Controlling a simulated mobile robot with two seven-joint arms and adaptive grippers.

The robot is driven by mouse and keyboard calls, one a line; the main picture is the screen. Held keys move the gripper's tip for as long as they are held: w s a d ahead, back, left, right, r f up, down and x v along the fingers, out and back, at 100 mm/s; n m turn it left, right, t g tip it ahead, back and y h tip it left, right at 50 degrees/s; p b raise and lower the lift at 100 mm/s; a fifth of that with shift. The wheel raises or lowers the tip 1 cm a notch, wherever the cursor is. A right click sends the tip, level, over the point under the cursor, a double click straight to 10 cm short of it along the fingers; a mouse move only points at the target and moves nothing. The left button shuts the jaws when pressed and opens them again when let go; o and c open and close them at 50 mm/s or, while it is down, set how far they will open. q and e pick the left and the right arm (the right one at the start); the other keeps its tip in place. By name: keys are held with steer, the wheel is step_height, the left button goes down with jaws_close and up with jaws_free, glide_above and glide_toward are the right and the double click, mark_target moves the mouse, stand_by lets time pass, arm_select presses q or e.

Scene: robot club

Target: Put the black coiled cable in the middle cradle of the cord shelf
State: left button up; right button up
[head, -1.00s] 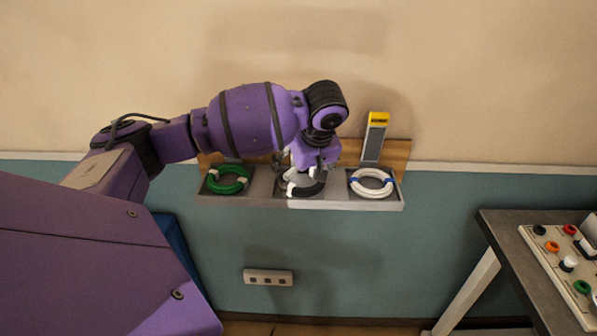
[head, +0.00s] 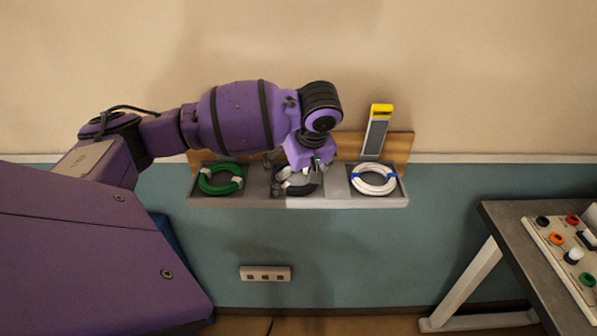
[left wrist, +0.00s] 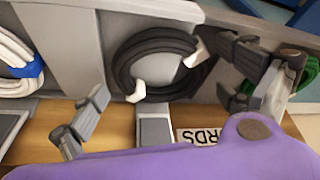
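The black coiled cable (head: 298,190), with white ties, lies in the middle cradle of the cord shelf (head: 345,203). In the left wrist view the coil (left wrist: 124,68) shows as a nearly full ring against the grey cradle floor. My left gripper (head: 298,168) is just above it. In the left wrist view its two fingers (left wrist: 165,88) are spread wide on either side of the coil, with a gap at the left finger; the right finger is close to a white tie. The gripper partly hides the coil in the head view. My right gripper is not in view.
A green coil (head: 221,180) lies in the left cradle and a white coil (head: 373,179) in the right one. A yellow-topped grey device (head: 377,130) stands behind the right cradle. A table (head: 508,230) with a control panel is at the right.

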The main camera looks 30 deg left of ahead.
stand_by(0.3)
arm_select(q)
steer(key=v, duration=1.2)
